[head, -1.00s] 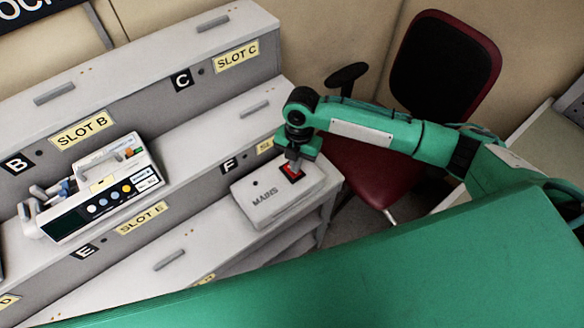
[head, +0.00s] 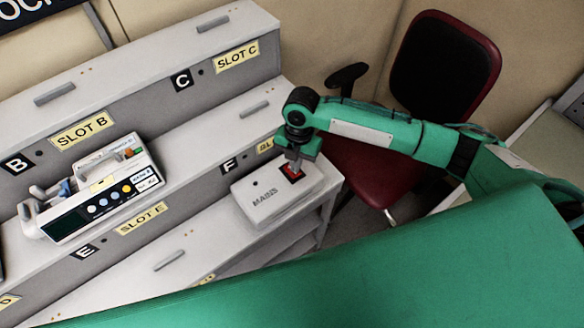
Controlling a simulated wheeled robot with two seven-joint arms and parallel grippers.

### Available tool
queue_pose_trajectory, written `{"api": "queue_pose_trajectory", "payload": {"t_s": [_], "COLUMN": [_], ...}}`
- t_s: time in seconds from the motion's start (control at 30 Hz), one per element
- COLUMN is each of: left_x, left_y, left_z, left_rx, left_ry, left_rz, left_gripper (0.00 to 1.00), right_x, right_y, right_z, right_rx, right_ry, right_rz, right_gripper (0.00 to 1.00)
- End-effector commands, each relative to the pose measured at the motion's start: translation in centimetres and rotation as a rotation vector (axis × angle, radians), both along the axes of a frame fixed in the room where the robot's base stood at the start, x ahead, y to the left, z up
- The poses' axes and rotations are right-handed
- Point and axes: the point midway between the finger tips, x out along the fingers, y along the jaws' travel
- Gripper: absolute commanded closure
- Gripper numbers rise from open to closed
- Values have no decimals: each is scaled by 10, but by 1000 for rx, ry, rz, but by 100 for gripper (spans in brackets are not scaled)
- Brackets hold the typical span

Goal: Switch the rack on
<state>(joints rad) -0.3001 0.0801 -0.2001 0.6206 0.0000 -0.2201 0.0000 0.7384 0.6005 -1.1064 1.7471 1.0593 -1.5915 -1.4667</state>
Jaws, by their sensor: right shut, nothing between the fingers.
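The mains box (head: 262,203) is a pale box lettered MAINS at the right end of the rack (head: 215,150). Its red rocker switch (head: 291,172) sits in a dark frame on the top. My right gripper (head: 294,163) is shut and empty, pointing down, its tips at or just over the switch and hiding part of it. I cannot tell whether it touches. A small dark spot beside the MAINS lettering shows no light. My left gripper is not in view.
An infusion pump (head: 98,195) with coloured buttons and a dark screen sits on the middle step by slot E. A dark red office chair (head: 440,70) stands behind my right arm. The upper step by slots B and C is bare.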

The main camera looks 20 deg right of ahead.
Motion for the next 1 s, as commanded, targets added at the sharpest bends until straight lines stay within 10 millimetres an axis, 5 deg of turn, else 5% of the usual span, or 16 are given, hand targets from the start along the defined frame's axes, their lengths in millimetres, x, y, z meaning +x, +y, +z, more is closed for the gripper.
{"api": "queue_pose_trajectory", "payload": {"t_s": [1.0], "left_x": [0], "left_y": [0], "left_z": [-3], "left_rx": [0], "left_ry": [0], "left_rz": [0], "left_gripper": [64], "right_x": [0], "right_y": [0], "right_z": [-6], "right_rx": [0], "right_ry": [0], "right_rz": [0], "right_gripper": [100]}}
